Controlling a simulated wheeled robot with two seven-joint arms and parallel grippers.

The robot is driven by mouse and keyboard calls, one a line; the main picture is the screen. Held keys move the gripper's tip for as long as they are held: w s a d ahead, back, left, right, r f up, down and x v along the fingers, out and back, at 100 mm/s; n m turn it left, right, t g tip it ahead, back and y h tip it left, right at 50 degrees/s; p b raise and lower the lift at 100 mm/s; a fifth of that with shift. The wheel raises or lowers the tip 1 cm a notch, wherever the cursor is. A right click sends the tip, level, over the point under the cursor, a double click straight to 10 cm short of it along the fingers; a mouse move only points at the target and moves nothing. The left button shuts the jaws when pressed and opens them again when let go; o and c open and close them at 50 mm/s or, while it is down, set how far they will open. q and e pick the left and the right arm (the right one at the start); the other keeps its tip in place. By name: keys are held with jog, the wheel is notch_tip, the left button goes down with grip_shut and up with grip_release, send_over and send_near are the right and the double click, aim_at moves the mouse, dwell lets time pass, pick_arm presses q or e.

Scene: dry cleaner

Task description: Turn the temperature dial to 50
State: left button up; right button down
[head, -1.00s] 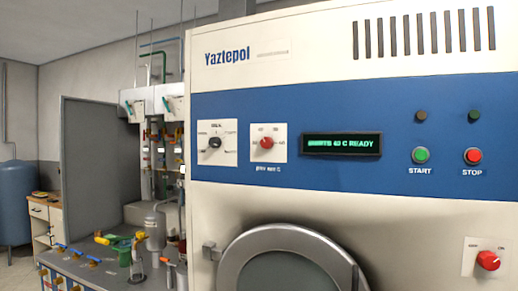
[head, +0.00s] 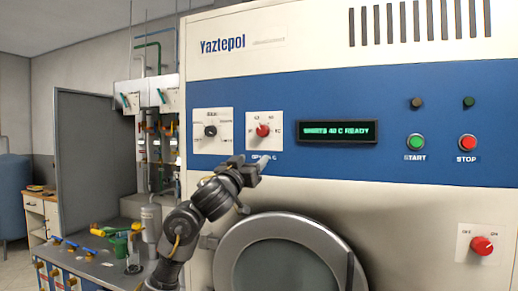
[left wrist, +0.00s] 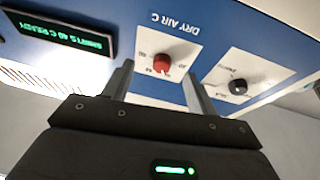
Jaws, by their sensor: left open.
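The red temperature dial (head: 262,130) sits on a white plate on the machine's blue panel. It also shows in the left wrist view (left wrist: 161,63), under the label "DRY AIR C" as the picture lies. I cannot read its pointer's exact setting. The green display (head: 337,131) to its right reads "SHIRTS 40 C READY". My left gripper (head: 260,163) is just below the dial in the head view, open and empty. In the left wrist view, its two fingers point toward the panel with the dial between them in the picture; I see no contact. My right gripper is out of view.
A black selector dial (head: 210,131) is close left of the red one. Start (head: 415,142) and stop (head: 467,143) buttons and another red knob (head: 481,245) are to the right. The round door (head: 285,222) protrudes below. A bench with fittings (head: 85,262) stands left.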

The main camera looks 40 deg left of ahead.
aim_at(261, 132)
pick_arm(q)
jog(key=shift+t, duration=0.3)
jog(key=w+a+r+p, duration=0.1)
jog(key=w+r, duration=0.1)
jog(key=w+a+r+p, duration=0.1)
jog(key=w+r, duration=0.1)
jog(key=r, duration=0.1)
jog(key=w+a+r+p, duration=0.1)
jog(key=w+r, duration=0.1)
jog(key=w, duration=0.1)
jog(key=shift+a+r, duration=0.2)
jog(key=shift+w+a+r+y+p, duration=0.2)
jog(key=shift+w+y+p, duration=0.1)
jog(key=shift+w+p, duration=0.25)
jog(key=shift+w, duration=0.1)
jog(key=c, duration=1)
